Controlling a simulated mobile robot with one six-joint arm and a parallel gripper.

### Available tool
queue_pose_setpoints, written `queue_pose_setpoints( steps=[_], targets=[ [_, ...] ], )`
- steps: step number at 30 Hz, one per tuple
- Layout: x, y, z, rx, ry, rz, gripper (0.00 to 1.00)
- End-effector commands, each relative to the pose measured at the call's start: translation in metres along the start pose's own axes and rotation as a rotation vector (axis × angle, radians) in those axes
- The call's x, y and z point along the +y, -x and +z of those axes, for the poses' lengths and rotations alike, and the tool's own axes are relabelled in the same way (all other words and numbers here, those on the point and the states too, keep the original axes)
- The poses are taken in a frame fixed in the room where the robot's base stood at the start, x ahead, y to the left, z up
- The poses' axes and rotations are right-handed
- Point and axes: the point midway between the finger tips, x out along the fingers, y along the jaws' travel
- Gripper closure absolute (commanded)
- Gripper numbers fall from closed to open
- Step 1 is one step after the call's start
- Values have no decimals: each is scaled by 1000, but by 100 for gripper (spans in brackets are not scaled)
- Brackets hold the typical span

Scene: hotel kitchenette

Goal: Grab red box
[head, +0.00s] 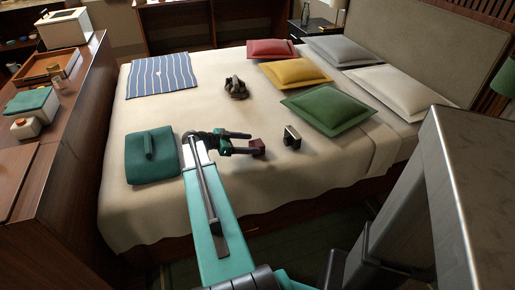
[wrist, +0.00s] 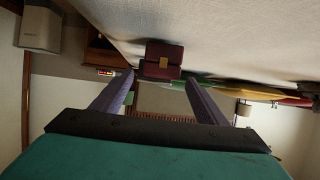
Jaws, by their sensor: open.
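The red box (head: 258,147) is small and dark red, and rests on the bed's cream cover (head: 190,110). In the wrist view the red box (wrist: 163,69) shows a gold-coloured clasp and lies just ahead of the fingertips, roughly centred between them. My gripper (head: 247,142) reaches low over the bed from the left, with its fingers pointing at the box. It is open, and the fingers (wrist: 160,82) stand apart with nothing gripped. I cannot tell whether a fingertip touches the box.
A dark object with a pale face (head: 292,137) stands right of the box. A brown crumpled object (head: 236,88) lies behind. A teal folded item (head: 142,167) lies left of my arm. Pillows, including a green one (head: 328,110), fill the far right. A wooden counter (head: 75,130) borders the left.

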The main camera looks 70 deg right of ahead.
Motion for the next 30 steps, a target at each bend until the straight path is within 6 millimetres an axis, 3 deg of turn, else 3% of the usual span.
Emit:
queue_pose_setpoints(
  steps=[6,21,30],
  targets=[
    [0,-25,0,0,0,1,33],
    [0,-32,0,0,-1,2,33],
    [0,-62,-1,0,-1,4,33]
  ],
)
